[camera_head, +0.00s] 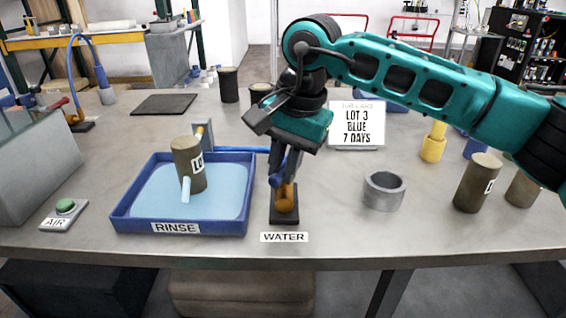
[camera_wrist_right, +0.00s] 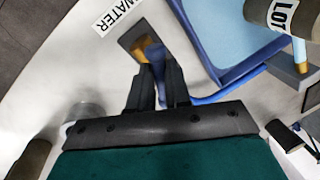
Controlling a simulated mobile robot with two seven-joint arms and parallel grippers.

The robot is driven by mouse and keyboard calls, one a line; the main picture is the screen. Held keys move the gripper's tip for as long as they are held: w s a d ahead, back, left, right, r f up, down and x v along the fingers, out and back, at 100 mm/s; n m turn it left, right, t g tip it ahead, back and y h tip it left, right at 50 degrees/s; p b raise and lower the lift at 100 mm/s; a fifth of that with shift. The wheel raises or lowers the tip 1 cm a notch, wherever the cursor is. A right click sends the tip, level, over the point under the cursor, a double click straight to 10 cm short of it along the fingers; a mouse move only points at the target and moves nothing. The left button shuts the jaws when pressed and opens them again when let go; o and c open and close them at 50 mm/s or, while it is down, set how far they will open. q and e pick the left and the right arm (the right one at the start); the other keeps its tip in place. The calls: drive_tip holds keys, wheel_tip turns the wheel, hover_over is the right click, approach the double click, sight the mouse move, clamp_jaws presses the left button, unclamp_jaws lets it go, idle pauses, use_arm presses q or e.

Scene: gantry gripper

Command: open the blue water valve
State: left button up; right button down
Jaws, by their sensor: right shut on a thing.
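The water valve has a brass body (camera_head: 285,205) on a dark base plate, behind the WATER label (camera_head: 284,237) near the table's front edge. Its blue handle (camera_head: 277,163) stands up from the brass body and also shows in the right wrist view (camera_wrist_right: 156,55). My right gripper (camera_head: 286,172) comes down from above and is shut on the blue handle, with its fingers (camera_wrist_right: 158,78) on both sides of it. The fingers hide part of the handle. My left gripper is not in view.
Left of the valve is the blue RINSE tray (camera_head: 118,222), with light blue water and a labelled brown cylinder (camera_head: 188,160) in it. A blue pipe (camera_head: 240,149) runs behind. A grey ring (camera_head: 384,190) stands right of the valve. The AIR button (camera_head: 65,206) is far left.

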drive_tip(key=shift+r+n, duration=0.1)
drive_tip(key=shift+n, duration=0.7)
drive_tip(key=shift+d+n+g, duration=0.1)
drive_tip(key=shift+n+g, duration=0.3)
drive_tip(key=shift+n, duration=0.6)
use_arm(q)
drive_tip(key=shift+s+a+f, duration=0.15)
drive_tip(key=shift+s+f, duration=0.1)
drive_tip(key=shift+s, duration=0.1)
use_arm(e)
drive_tip(key=shift+n, duration=0.6)
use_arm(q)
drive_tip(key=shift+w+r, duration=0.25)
use_arm(e)
drive_tip(key=c, duration=1.1)
unclamp_jaws()
use_arm(q)
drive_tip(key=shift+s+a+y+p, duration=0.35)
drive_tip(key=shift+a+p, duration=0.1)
drive_tip(key=shift+p, duration=0.5)
use_arm(e)
wheel_tip(320, 180, up, 13)
drive_tip(key=d, duration=0.2)
drive_tip(key=shift+d+f, duration=0.2)
drive_tip(key=shift+d, duration=0.1)
